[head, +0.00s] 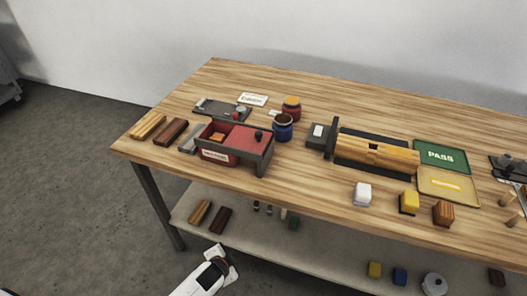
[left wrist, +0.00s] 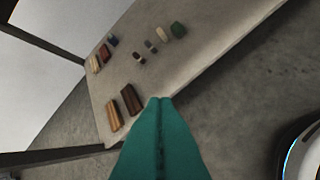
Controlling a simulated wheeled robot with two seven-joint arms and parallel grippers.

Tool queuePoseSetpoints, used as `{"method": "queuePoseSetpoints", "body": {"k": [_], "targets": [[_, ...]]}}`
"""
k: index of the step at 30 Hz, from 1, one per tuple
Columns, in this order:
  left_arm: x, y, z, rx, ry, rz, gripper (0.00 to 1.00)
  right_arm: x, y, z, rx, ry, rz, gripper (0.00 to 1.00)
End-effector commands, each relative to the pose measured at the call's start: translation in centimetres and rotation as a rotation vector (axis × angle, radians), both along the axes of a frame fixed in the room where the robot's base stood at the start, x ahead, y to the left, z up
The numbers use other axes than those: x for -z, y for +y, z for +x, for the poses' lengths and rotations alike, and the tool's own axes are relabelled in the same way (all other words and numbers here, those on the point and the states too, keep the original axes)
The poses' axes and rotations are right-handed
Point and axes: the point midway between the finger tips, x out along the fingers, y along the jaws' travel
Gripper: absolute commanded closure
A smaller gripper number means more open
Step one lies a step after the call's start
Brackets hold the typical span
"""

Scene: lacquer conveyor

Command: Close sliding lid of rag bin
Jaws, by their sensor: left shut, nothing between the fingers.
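The rag bin (head: 216,156) is a red box with a pale label, standing near the left part of the table. Its red sliding lid (head: 246,137) has a dark knob (head: 258,135) and sits toward the right, over a dark frame. The bin's left part is open and an orange-brown item (head: 217,137) shows inside. My left gripper (left wrist: 160,104) has teal fingers pressed together with nothing between them. It is low in front of the table, well below and apart from the bin. The bin is not in the left wrist view.
The wooden table (head: 310,176) holds wood blocks (head: 171,132), a blue jar (head: 282,127), a red jar (head: 291,108), a roller unit (head: 375,152) and a green PASS mat (head: 441,156). The lower shelf (head: 262,238) carries small blocks. Open floor (head: 80,200) lies left.

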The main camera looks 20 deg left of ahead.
Motion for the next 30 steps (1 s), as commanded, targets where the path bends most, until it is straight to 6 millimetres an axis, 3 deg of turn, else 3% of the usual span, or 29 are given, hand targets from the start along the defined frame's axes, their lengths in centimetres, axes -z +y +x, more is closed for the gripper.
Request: {"method": "queuePoseSetpoints", "body": {"k": [1, 4, 12, 15, 21, 26, 30], "targets": [[-2.9, -0.7, 2.7, 0.047, -0.088, 0.038, 1.00, 1.8, 0.0, 0.0, 0.000, 0.000, 0.000, 0.39], [-9.5, -1.9, 5.8, 0.118, -0.227, 0.114, 1.00, 3.1, 0.0, 0.0, 0.000, 0.000, 0.000, 0.39], [-22.9, -4.2, 8.6, 0.249, -0.527, 0.294, 1.00, 5.4, 0.0, 0.0, 0.000, 0.000, 0.000, 0.39], [-26.8, -5.2, 10.5, 0.348, -0.667, 0.427, 1.00, 5.4, 0.0, 0.0, 0.000, 0.000, 0.000, 0.39], [-30.7, -6.9, 12.6, 0.485, -0.840, 0.614, 1.00, 5.6, 0.0, 0.0, 0.000, 0.000, 0.000, 0.39], [-31.4, -7.5, 13.7, 0.510, -0.870, 0.650, 1.00, 5.4, 0.0, 0.0, 0.000, 0.000, 0.000, 0.39], [-31.5, -7.8, 15.8, 0.507, -0.867, 0.647, 1.00, 5.1, 0.0, 0.0, 0.000, 0.000, 0.000, 0.39]]}}
